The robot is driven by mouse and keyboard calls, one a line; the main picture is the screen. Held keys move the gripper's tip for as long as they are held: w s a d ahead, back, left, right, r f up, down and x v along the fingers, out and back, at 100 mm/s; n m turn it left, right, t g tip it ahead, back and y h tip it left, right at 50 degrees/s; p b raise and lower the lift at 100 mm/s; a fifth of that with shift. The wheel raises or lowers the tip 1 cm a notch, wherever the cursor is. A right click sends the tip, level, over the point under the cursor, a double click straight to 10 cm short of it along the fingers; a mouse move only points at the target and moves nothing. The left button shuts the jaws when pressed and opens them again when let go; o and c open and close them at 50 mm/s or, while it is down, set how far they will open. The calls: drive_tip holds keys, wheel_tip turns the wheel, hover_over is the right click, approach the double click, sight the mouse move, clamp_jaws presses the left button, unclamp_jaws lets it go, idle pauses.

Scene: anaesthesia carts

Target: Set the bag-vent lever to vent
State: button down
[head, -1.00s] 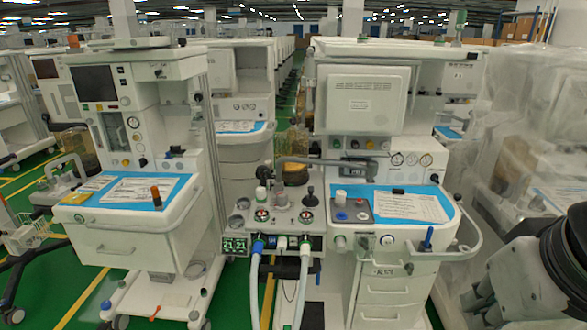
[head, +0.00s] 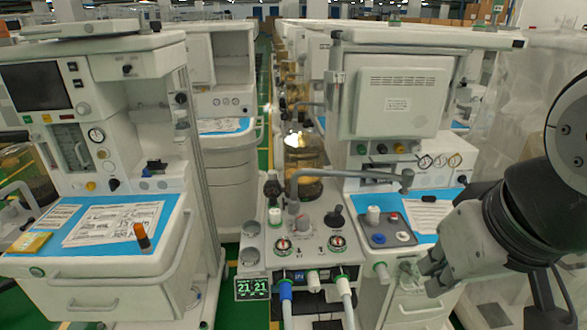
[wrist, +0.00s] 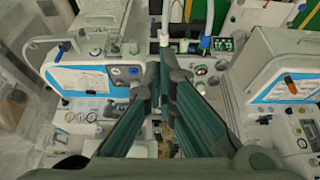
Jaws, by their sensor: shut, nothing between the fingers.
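The breathing unit (head: 310,230) stands between two white carts in the head view, with hoses at its front. A black-topped lever (head: 336,216) rises from its top at the right; it looks like the bag-vent lever, but I cannot read its label or setting. A grey knob (head: 303,219) is left of it. My gripper (head: 424,274) is at the right, in front of the right cart and apart from the lever. In the wrist view my gripper (wrist: 165,62) has its fingers close together, with nothing held. The lever cannot be made out in that view.
A grey bent pipe (head: 345,172) arches over the back of the unit. The left cart (head: 110,262) carries papers and an orange-topped item (head: 141,235). White hoses (head: 345,300) hang in front.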

drive_tip(key=w+f+n+g+h+b, duration=0.1)
drive_tip(key=w+f+n+h+b, duration=0.45)
drive_tip(key=w, duration=0.45)
drive_tip(key=w+f+n+h+b, duration=0.2)
drive_tip(key=w+f+n+b, duration=0.35)
drive_tip(key=w+f, duration=0.35)
drive_tip(key=w+a+f+n+t+b, duration=0.2)
drive_tip(key=w+a+f+n+t, duration=0.1)
drive_tip(key=w+a+f+n, duration=0.1)
drive_tip(key=w+a+f+n+t+b, duration=0.2)
drive_tip(key=w+a+f+n+t, duration=0.1)
drive_tip(key=w+a+f+n, duration=0.2)
drive_tip(key=w+a+n+h, duration=0.1)
drive_tip(key=w+a+n, duration=0.1)
drive_tip(key=w+a, duration=0.2)
drive_tip(key=shift+w+a+f+n, duration=0.2)
drive_tip(key=shift+w+f+n, duration=0.1)
drive_tip(key=shift+w, duration=0.65)
